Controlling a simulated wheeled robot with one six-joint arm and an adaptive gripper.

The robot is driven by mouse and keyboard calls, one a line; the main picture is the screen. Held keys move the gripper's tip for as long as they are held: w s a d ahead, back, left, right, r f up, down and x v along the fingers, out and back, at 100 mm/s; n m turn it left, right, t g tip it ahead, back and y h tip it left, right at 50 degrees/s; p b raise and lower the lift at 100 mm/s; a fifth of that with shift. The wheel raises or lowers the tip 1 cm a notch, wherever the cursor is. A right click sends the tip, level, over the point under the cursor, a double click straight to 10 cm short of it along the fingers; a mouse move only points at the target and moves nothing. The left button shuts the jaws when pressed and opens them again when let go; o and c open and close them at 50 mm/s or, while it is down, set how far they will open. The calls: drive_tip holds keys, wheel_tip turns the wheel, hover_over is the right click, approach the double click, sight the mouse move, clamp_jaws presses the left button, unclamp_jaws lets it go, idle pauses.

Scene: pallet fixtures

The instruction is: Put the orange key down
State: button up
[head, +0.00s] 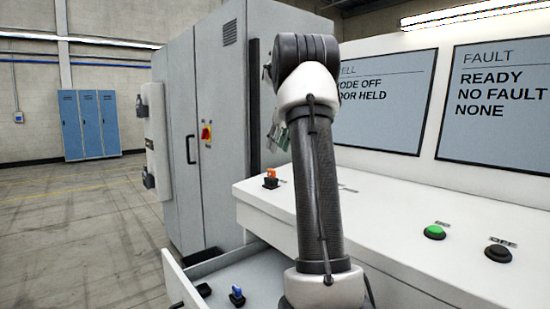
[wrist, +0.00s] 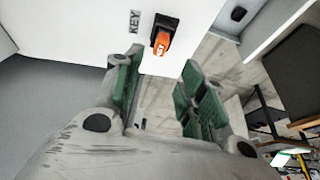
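The orange key (head: 271,173) sits upright in a black switch base on the white console (head: 400,215), near its far left end. In the wrist view the orange key (wrist: 162,42) stands in its black base beside the printed word KEY, just beyond the fingertips. My gripper (wrist: 158,75) is open, with its green pads apart and nothing between them. In the head view my gripper (head: 281,136) is mostly hidden behind my arm, above and close to the key.
An open drawer (head: 250,275) below the console holds a blue key (head: 237,296) and a black base (head: 204,290). A green button (head: 434,232) and a black button (head: 498,252) are on the console's right. A grey cabinet (head: 205,130) stands behind.

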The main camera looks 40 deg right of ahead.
drive_tip(key=s+a, duration=0.7)
drive_tip(key=a, duration=0.3)
drive_tip(key=s+a, duration=0.8)
drive_tip(key=a, duration=0.3)
drive_tip(key=s+a+f, duration=0.4)
drive_tip(key=s+f, duration=0.1)
drive_tip(key=s, duration=0.3)
drive_tip(key=s+a+f, duration=0.3)
drive_tip(key=s+f, duration=0.3)
drive_tip(key=s, duration=0.2)
drive_tip(key=shift+s+a+f, duration=0.2)
drive_tip(key=shift+s+a, duration=0.15)
drive_tip(key=shift+a, duration=0.05)
